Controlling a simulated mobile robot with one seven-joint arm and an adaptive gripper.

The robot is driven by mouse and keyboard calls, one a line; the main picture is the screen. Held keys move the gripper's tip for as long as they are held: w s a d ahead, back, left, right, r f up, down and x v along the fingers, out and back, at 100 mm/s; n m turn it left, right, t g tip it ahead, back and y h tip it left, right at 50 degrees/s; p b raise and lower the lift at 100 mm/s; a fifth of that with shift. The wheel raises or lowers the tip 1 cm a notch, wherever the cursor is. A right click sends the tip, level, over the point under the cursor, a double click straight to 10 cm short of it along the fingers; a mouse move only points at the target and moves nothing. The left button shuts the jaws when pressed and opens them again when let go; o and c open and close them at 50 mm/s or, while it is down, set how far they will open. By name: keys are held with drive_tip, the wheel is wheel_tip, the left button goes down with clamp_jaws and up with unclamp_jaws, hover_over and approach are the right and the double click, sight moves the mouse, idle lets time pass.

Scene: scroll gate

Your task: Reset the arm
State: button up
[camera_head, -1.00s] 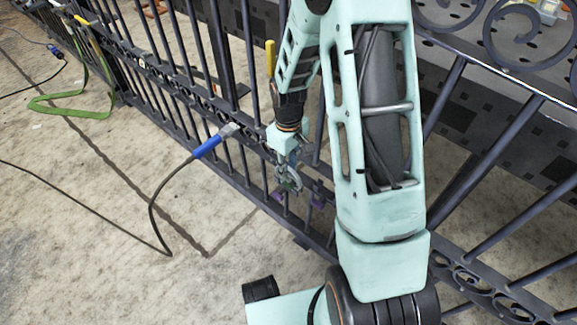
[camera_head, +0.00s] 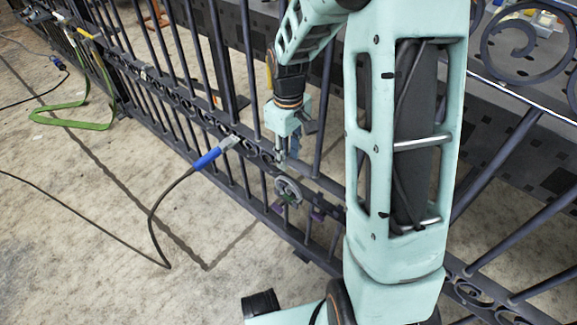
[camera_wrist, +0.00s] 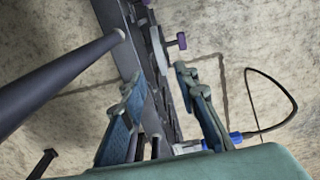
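My arm reaches down in front of the dark metal gate (camera_head: 225,100) in the head view. My gripper (camera_head: 288,165) points down close to the gate's scroll rail. In the wrist view my gripper (camera_wrist: 158,78) is open, its two fingers well apart with nothing held between them. The gate's rail (camera_wrist: 152,60) runs beyond and between the fingers. A small round grey part (camera_head: 288,190) shows on the gate just below the gripper; whether the fingers touch it I cannot tell.
A blue-and-silver connector (camera_head: 208,157) on a black cable rests against the gate left of my gripper; it also shows in the wrist view (camera_wrist: 238,138). A green strap (camera_head: 75,122) hangs at far left. The concrete floor at left is mostly clear.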

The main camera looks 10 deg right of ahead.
drive_tip(key=shift+r, duration=0.8)
